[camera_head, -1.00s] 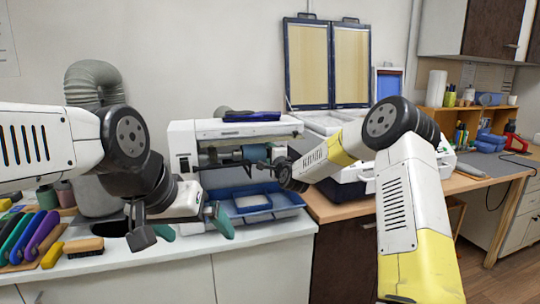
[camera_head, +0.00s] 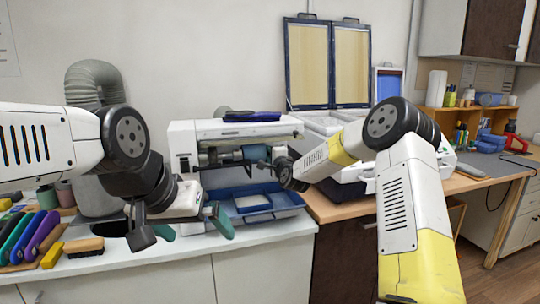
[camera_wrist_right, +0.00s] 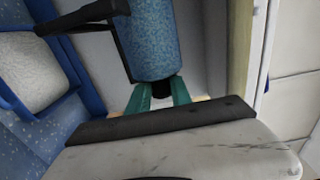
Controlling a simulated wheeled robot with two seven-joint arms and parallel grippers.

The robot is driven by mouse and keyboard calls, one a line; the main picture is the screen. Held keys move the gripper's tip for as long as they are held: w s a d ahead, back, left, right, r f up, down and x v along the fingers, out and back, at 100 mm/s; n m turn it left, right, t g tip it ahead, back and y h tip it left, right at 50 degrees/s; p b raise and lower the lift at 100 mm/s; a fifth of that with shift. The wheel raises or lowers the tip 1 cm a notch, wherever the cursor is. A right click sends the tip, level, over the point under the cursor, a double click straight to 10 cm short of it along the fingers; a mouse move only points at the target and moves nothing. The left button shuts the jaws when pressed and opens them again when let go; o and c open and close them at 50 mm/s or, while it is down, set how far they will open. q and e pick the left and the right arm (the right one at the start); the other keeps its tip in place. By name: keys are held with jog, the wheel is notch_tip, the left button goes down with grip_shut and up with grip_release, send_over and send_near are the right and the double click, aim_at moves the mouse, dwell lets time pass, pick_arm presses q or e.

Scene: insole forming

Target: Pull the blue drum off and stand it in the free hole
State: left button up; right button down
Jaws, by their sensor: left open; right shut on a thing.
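The blue drum (camera_wrist_right: 152,40) is speckled and fills the upper middle of the right wrist view. In the head view its blue end (camera_head: 254,153) shows in the opening of the white machine (camera_head: 182,140). My right gripper (camera_wrist_right: 158,92) has its teal fingers shut on the dark stub at the drum's near end. In the head view the right gripper (camera_head: 273,154) is at the machine's right side. My left gripper (camera_head: 194,224) is open and empty over the front counter. A dark opening (camera_head: 108,228) shows in the counter beside the left gripper; I cannot tell whether it is the free hole.
A blue tray (camera_head: 283,199) lies below the machine opening. Colored handled tools (camera_head: 40,234) and a brush (camera_head: 84,246) lie at the left, with small rolls (camera_head: 64,193) behind them. A grey hose (camera_head: 95,85) stands at the back left.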

jog(key=shift+w+d, duration=0.15)
jog(key=shift+d, duration=0.35)
jog(key=shift+w+d, duration=0.15)
jog(key=shift+d, duration=0.45)
jog(key=shift+w+d, duration=0.2)
jog(key=shift+d, duration=0.3)
jog(key=shift+w+d, duration=0.15)
jog(key=shift+d, duration=0.15)
jog(key=shift+w+d, duration=0.2)
jog(key=shift+d, duration=0.5)
jog(key=v, duration=1.5)
